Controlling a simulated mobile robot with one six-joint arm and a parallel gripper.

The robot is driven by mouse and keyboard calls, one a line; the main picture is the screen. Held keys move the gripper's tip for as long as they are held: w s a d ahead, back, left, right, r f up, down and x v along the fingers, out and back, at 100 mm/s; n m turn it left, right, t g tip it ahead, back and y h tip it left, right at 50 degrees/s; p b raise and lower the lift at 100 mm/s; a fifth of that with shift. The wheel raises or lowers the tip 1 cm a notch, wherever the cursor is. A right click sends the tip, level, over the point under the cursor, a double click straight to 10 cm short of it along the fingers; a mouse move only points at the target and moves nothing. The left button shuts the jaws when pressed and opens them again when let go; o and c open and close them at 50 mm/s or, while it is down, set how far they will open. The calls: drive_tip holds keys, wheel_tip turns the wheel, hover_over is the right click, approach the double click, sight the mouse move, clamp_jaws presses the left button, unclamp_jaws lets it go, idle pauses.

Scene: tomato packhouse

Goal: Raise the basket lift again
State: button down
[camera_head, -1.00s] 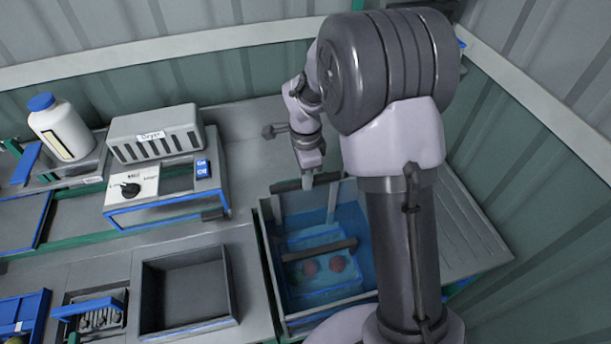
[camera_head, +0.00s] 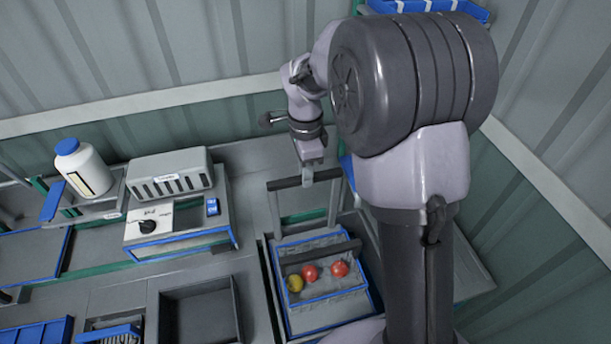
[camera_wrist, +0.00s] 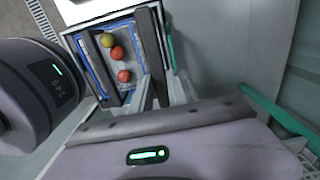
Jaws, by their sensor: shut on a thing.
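The basket lift shows as a grey basket (camera_head: 354,300) with a blue rim, raised within the wash tank (camera_head: 277,312). Two red tomatoes (camera_head: 325,271) and a yellow one (camera_head: 295,283) lie in it. In the wrist view the basket with the tomatoes (camera_wrist: 117,52) shows at the upper left, beside the dark bar; the grip itself is partly hidden.
Left of the tank stand a grey dryer unit (camera_head: 170,176) with a dial panel (camera_head: 150,222), a white bottle with a blue cap (camera_head: 83,168) and an empty dark tray (camera_head: 200,310). Corrugated walls close off the back and right.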

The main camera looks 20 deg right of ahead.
drive_tip(key=shift+w+r, duration=0.15)
drive_tip(key=shift+r, duration=0.4)
drive_tip(key=c, duration=1.3)
unclamp_jaws()
wheel_tip(320, 180, up, 17)
drive_tip(key=p, duration=0.4)
drive_tip(key=shift+r, duration=0.2)
drive_tip(key=s+a+f+n+t+b, duration=0.1)
drive_tip(key=s+f+n+t+b, duration=0.1)
drive_tip(key=s+f+n+b, duration=0.2)
drive_tip(key=s+a+f+n+t+y+b, duration=0.1)
drive_tip(key=s+f+n+b, duration=0.4)
drive_tip(key=s+f+b, duration=0.5)
drive_tip(key=s+a+f+n+t+y+b, duration=0.1)
drive_tip(key=s+a+f+n+t+b, duration=0.1)
drive_tip(key=s+f+n+b, duration=0.2)
drive_tip(key=shift+s+f+n+t+b, duration=0.15)
drive_tip(key=shift+s+f+b, duration=0.5)
drive_tip(key=shift+s, duration=0.45)
drive_tip(key=shift+s+f+n+t+b, duration=0.1)
drive_tip(key=shift+s+f+b, duration=0.5)
drive_tip(key=shift+s, duration=0.45)
drive_tip(key=shift+s+f+n+t+b, duration=0.15)
drive_tip(key=shift+s+f+b, duration=0.5)
drive_tip(key=shift+s, duration=0.45)
